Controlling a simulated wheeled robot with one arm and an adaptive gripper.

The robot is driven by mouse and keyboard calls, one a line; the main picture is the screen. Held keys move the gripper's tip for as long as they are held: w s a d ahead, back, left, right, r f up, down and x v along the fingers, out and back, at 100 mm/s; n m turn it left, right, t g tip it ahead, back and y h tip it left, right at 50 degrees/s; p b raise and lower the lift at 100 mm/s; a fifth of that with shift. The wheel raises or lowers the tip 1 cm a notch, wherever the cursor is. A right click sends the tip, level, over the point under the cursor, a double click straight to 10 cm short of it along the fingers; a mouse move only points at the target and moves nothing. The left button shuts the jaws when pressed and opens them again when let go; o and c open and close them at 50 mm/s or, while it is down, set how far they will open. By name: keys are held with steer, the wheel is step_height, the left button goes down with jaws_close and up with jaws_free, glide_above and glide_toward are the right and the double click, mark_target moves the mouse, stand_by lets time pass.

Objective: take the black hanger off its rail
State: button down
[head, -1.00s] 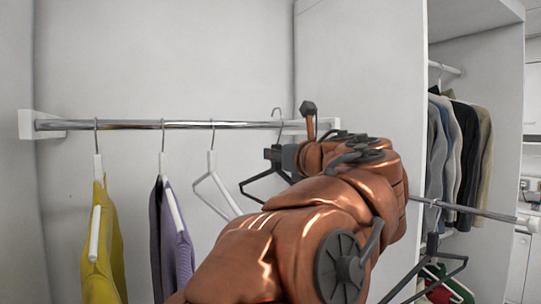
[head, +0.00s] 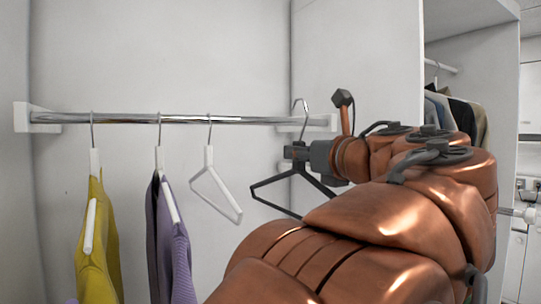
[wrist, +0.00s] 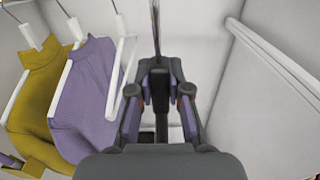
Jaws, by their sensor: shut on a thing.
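The black hanger (head: 276,207) is near the right end of the chrome rail (head: 240,120). My gripper (head: 297,152) is shut on its neck, just below the rail. The hanger's metal hook (head: 301,103) stands up above the rail, with clear space under its curve; I cannot tell whether its tip is in front of or behind the rail. In the wrist view, my gripper (wrist: 160,75) closes around the dark neck, with the thin hook rising above it. My arm hides part of the hanger's right side.
An empty white hanger (head: 217,190) hangs just left of the black one. Further left hang a purple garment (head: 175,250) and a yellow garment (head: 97,245) on white hangers. A wardrobe panel (head: 360,60) is close on the right, with more clothes (head: 455,112) beyond it.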

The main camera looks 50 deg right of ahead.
steer(key=f+b+v, duration=0.1)
steer(key=b+v, duration=1)
steer(key=v, duration=1.9)
steer(key=shift+s+a+f, duration=0.25)
steer(key=shift+s+f, duration=0.05)
stand_by(0.6)
